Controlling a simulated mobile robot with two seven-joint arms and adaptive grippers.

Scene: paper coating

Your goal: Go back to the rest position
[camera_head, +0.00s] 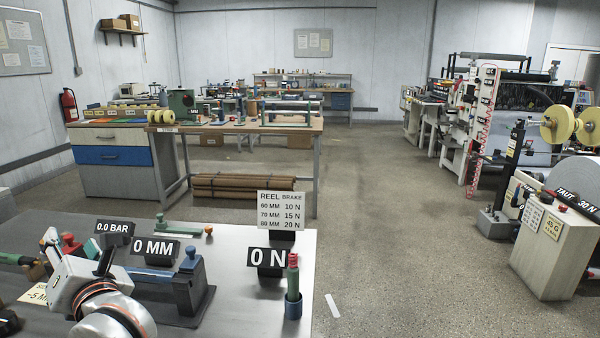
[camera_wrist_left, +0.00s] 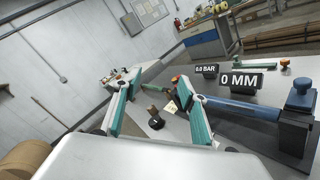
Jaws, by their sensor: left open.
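My left gripper (camera_head: 78,252) is over the left part of the near grey table (camera_head: 240,315). It also shows in the left wrist view (camera_wrist_left: 160,108), where its two green-padded fingers stand apart with nothing held between them. Part of the table's left side is hidden behind it in the head view. My right gripper is not in view.
Near table: "0.0 BAR" (camera_head: 115,229), "0 MM" (camera_head: 155,250) and "0 N" (camera_head: 267,258) signs, a blue-knobbed dark fixture (camera_head: 187,283), a green bar (camera_head: 180,228), and a red-topped green tool (camera_head: 292,268) in a blue holder.

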